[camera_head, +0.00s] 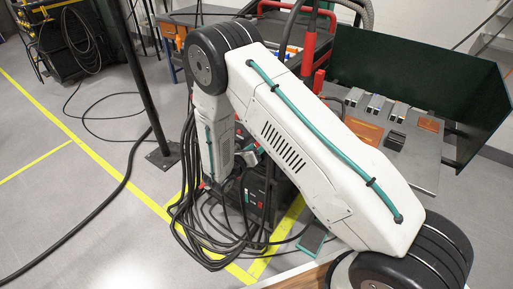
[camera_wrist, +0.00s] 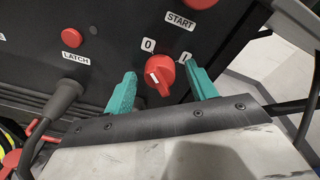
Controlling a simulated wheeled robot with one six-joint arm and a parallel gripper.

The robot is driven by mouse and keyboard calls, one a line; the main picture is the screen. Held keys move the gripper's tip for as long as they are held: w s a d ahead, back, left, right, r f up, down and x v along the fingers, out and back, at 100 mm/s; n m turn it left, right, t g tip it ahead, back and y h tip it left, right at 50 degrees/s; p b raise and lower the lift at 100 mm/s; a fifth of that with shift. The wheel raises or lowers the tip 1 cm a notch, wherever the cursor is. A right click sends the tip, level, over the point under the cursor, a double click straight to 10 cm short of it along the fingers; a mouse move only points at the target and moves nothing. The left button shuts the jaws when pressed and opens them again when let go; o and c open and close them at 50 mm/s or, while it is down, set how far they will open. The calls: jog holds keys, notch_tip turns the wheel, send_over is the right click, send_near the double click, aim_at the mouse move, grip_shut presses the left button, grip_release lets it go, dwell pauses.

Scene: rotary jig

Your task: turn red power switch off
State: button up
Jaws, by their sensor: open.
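The red power switch (camera_wrist: 160,73) is a round knob with a raised grip and a white mark, on a black panel in the wrist view. The labels "0" (camera_wrist: 148,45) and "I" (camera_wrist: 185,57) sit above it; I cannot tell which one it points to. My gripper (camera_wrist: 160,69) is open, with one teal finger to the left of the knob and one to the right. Both fingers look apart from the knob. In the head view my arm and hanging cables hide the switch.
A red START button (camera_wrist: 200,3) is above right of the switch. A red button (camera_wrist: 71,37) and a plugged black cable (camera_wrist: 62,95) are to the left. In the head view, loose cables (camera_head: 205,235) hang by the cabinet and a grey worktable (camera_head: 415,165) stands right.

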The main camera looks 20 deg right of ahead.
jog(key=v, duration=0.7)
jog(key=shift+s+a, duration=0.15)
jog(key=shift+a, duration=0.1)
